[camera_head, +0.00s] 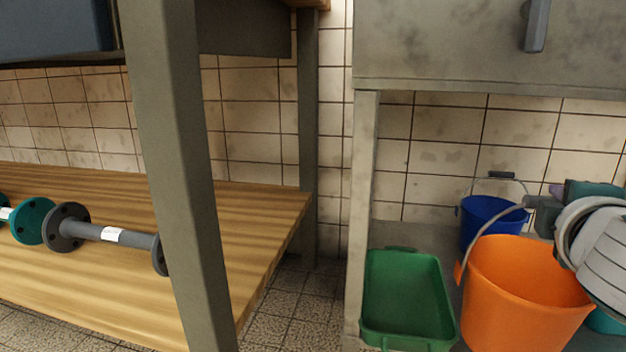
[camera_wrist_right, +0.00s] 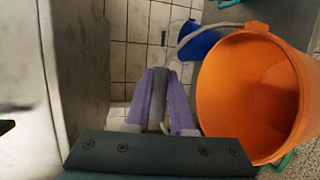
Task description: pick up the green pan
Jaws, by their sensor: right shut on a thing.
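The green pan (camera_head: 405,300) is a deep rectangular tub with a small lip at its far end. It stands low under the grey counter, left of the orange bucket (camera_head: 525,295), and looks empty. My right gripper (camera_head: 552,196) is above the orange bucket, up and to the right of the pan, not touching the pan. Its purple fingers (camera_wrist_right: 162,95) are shut on a grey cylindrical grip (camera_wrist_right: 159,84), which appears to be the orange bucket's handle. The orange bucket also shows in the right wrist view (camera_wrist_right: 250,95). My left gripper is out of view.
A blue bucket (camera_head: 487,222) stands behind the orange one. A teal container (camera_head: 606,321) is partly hidden at the right. A grey post (camera_head: 362,200) stands at the pan's left. A wooden shelf (camera_head: 240,215) holds flanged pipes (camera_head: 112,235). Tiled floor (camera_head: 293,305) is clear between.

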